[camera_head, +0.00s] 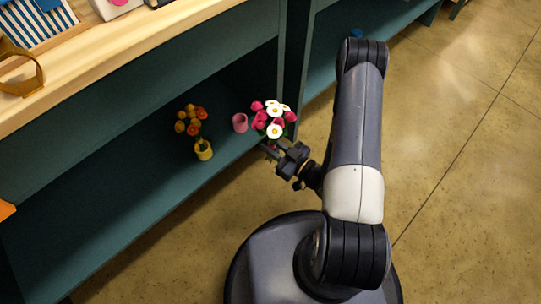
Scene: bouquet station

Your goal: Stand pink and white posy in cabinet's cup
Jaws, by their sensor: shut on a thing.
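The pink and white posy (273,120) has pink and white blooms and a little green. My gripper (272,150) is shut on its lower part, and the stems are largely hidden at the jaws. A pink cup (240,123) is on the teal cabinet's lower shelf (120,215), just left of the posy. No flowers show in this cup. The posy is apart from the pink cup in the picture, at the shelf's front edge.
An orange and yellow posy (191,119) shows at a yellow cup (204,150) further left on the shelf. The wooden top (130,55) overhangs the shelf, and a teal upright (292,60) stands behind the posy. The floor (460,200) at right is clear.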

